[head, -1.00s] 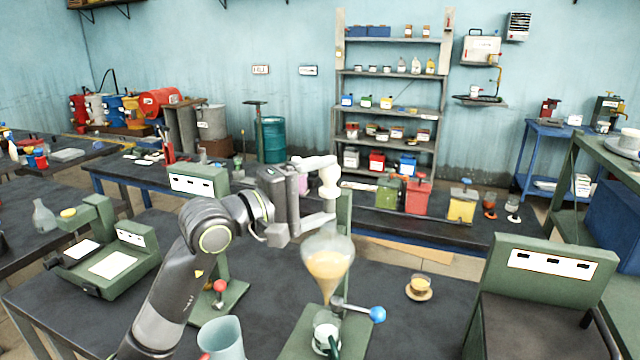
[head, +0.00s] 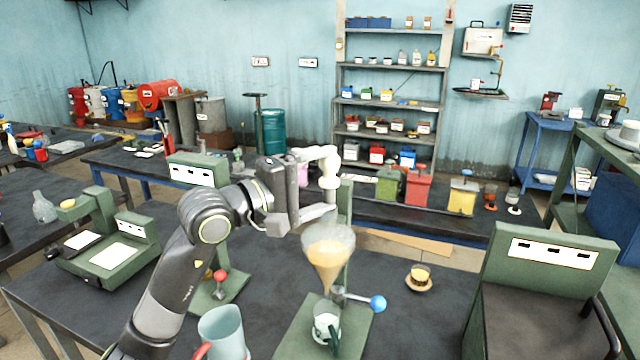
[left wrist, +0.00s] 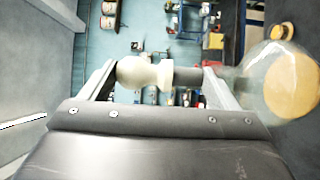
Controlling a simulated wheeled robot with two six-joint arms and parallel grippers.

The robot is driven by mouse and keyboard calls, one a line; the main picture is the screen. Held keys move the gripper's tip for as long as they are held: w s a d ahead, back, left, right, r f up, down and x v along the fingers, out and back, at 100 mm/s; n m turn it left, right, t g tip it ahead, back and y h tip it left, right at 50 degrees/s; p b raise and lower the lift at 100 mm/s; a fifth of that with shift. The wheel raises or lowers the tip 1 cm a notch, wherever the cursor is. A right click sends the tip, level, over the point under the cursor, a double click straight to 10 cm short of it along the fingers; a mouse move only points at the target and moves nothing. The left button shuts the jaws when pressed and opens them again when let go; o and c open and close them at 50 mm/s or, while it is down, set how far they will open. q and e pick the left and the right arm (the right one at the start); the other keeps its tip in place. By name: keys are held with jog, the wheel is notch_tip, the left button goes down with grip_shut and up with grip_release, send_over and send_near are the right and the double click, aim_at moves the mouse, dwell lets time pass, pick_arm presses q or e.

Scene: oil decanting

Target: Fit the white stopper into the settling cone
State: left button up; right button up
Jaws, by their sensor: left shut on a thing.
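My left gripper (head: 322,184) is shut on the white stopper (head: 330,171), above the settling cone (head: 343,238). In the left wrist view the pale rounded stopper (left wrist: 143,73) lies between the two fingers of the gripper (left wrist: 160,78), with a grey section beside it. The clear cone holds tan liquid and narrows downward on a green stand (head: 350,325). It also shows at the right of the left wrist view (left wrist: 262,68). My right gripper is not in view.
A blue-knobbed tap (head: 377,303) sticks out right below the cone, with a glass vessel (head: 326,326) under it. A bluish jug (head: 222,335) stands front left. A red-knobbed green stand (head: 222,290) is behind it. A small dish (head: 419,285) sits right, with bare table around it.

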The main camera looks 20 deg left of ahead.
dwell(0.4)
pick_arm(q)
jog(key=shift+f, duration=0.2)
jog(key=o, duration=1)
jog(key=shift+s, duration=0.1)
jog(key=shift+o, duration=0.2)
jog(key=shift+f, duration=0.1)
